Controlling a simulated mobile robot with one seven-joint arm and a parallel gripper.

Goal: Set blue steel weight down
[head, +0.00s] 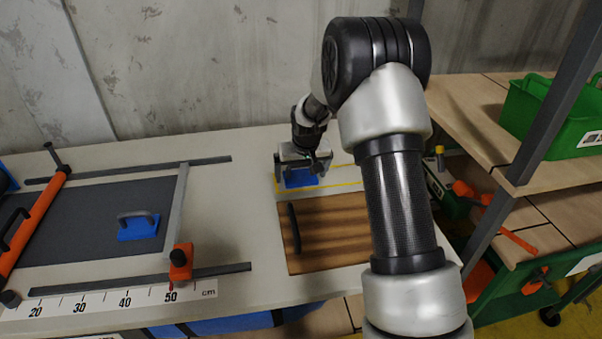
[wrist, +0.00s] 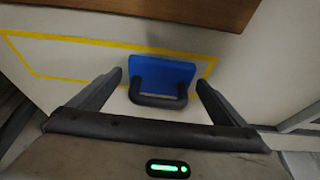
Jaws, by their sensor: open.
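A blue steel weight (head: 300,179) with a dark handle stands on the pale tabletop below my gripper (head: 302,172). In the wrist view the weight (wrist: 163,72) lies at one end of a yellow-outlined rectangle (wrist: 85,40), its far edge close to the yellow line. My open gripper (wrist: 159,77) has one finger on each side of the weight and its handle, with gaps showing on both sides. A second blue weight (head: 138,229) with a grey handle sits on the dark grey sheet (head: 85,215) at the left.
A striped wooden board (head: 335,232) with a dark handle lies just in front of the yellow outline. An orange bar (head: 36,222), a grey rail with an orange clamp (head: 181,262) and a ruler (head: 105,298) occupy the left. Shelves with a green bin (head: 545,110) stand right.

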